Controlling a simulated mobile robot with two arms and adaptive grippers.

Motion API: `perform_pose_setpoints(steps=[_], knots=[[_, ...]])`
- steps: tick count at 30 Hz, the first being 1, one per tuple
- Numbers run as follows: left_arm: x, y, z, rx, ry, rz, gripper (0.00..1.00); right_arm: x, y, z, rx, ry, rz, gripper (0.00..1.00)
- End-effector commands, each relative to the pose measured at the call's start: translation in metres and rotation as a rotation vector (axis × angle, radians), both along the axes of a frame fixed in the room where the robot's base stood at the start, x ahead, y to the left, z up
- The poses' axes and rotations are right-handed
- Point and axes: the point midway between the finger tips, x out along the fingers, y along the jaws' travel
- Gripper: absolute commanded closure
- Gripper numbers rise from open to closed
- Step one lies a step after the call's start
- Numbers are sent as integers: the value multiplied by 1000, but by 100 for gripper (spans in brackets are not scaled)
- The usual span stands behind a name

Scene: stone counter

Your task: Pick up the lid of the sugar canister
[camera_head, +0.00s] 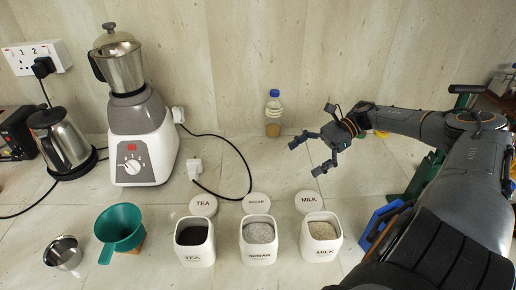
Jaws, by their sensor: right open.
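The sugar lid (256,203) is a round white disc lying on the counter just behind the open sugar canister (259,254), a white square pot with pale grains inside. My right gripper (305,158) is open and empty, with its fingers pointing left and down. In the picture it is above and to the right of the sugar lid, apart from it, and nearer to the milk lid (309,202). My left gripper is out of view.
The tea lid (203,205), tea canister (194,256) and milk canister (321,250) stand close beside. A black cable (250,180) curves behind the lids. A mixer (140,140), green funnel (119,225) and steel bowl (63,253) are at left. A bottle (273,112) stands by the wall.

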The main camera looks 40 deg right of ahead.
Motion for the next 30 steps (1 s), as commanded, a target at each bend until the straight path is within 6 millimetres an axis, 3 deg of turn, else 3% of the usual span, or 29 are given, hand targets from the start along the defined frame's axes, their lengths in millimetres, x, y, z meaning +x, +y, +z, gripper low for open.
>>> perform_pose_setpoints(steps=[3, 13, 17, 30], knots=[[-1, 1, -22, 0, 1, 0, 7, 0, 0, -21, 0, 0, 0, 0], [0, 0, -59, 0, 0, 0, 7, 0, 0, -58, 0, 0, 0, 0], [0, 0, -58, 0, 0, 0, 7, 1, 5, -61, 1, 0, 1, 0], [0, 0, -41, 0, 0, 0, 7, 22, 71, -86, 2, -1, 0, 0]])
